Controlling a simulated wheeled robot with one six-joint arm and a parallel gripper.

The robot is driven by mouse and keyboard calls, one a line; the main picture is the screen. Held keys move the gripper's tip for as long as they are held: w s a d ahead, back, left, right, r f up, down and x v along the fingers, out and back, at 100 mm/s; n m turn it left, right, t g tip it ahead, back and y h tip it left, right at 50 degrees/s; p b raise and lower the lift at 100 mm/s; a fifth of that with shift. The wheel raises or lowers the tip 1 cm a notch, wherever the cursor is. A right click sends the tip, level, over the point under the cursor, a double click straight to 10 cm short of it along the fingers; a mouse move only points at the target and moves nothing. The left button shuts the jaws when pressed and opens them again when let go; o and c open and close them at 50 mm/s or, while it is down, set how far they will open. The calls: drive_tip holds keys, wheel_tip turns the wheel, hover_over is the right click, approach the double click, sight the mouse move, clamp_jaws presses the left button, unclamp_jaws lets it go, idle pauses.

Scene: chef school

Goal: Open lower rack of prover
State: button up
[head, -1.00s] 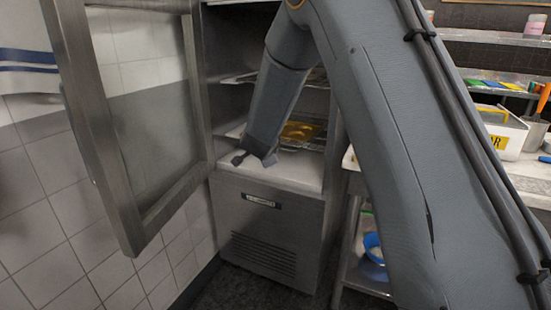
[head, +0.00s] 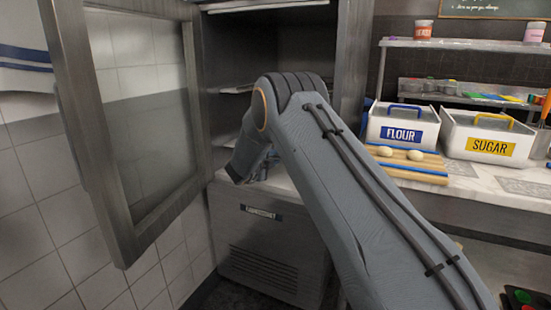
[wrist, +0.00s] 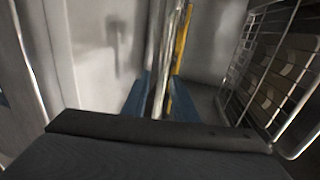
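The prover (head: 262,240) is a steel cabinet with its glass-panelled door (head: 128,130) standing open to the left. My arm reaches into its opening and hides most of the inside. In the wrist view, the two blue fingers of my gripper (wrist: 160,92) are apart. A thin metal rack edge (wrist: 160,50) with a yellow strip beside it runs between and past the fingers. I cannot tell whether the fingers touch it. Another wire rack (wrist: 285,70) with brown pieces shows at the right.
The open door's frame stands close to the left of my arm. Right of the prover is a counter with a flour bin (head: 402,127), a sugar bin (head: 487,136) and a rolling board area. A tiled wall (head: 30,220) is at the left.

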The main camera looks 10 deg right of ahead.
drive_tip(key=shift+w+d+f, duration=0.1)
drive_tip(key=shift+w+d, duration=0.2)
drive_tip(key=shift+w, duration=0.1)
drive_tip(key=shift+c, duration=0.2)
clamp_jaws()
idle(1.1)
